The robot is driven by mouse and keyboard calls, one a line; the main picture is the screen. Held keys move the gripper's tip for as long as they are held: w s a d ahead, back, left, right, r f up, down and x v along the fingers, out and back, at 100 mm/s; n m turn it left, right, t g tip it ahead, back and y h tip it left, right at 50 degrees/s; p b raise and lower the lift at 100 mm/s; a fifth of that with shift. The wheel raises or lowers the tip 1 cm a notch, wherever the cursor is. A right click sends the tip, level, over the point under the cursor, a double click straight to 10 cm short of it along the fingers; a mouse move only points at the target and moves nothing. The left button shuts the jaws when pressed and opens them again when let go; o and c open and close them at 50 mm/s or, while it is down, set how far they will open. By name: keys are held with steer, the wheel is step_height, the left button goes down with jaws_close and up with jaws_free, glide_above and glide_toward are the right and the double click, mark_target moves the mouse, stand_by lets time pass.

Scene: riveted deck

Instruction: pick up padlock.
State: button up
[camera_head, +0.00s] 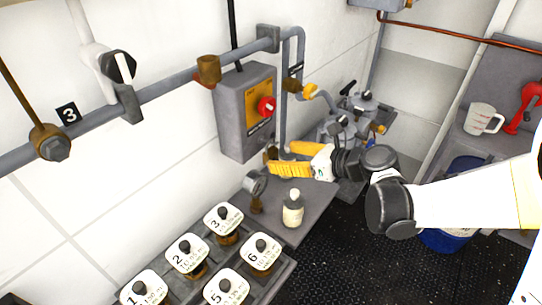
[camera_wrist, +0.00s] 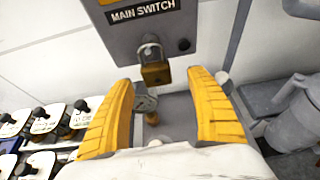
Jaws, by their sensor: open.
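The padlock (camera_wrist: 154,74) has a brass-brown body and a grey shackle. In the wrist view it hangs upright at the lower part of the grey main switch box (camera_wrist: 120,42). In the head view a small brown bit of what looks like the padlock (camera_head: 270,153) shows below the box, partly hidden by my fingers. My gripper (camera_wrist: 160,82) is open, its two yellow fingers apart to the left and right of the padlock in the picture. Nothing is held. In the head view my gripper (camera_head: 281,158) is just below and right of the box.
A grey shelf (camera_head: 312,197) below carries a labelled bottle (camera_head: 293,209). Numbered tags on knobs (camera_head: 186,256) stand at the lower left. Grey valves and pipes (camera_head: 345,125) are right of the box. A white jug (camera_head: 482,119) stands at the far right.

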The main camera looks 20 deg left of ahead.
mark_target(273, 158)
steer(key=x, duration=0.1)
steer(key=b+x, duration=0.1)
steer(key=x, duration=0.2)
steer(key=shift+s+a+f, duration=0.15)
steer(key=shift+s, duration=0.2)
steer(key=shift+w+a, duration=0.25)
steer(key=shift+a, duration=0.05)
steer(key=c, duration=1.3)
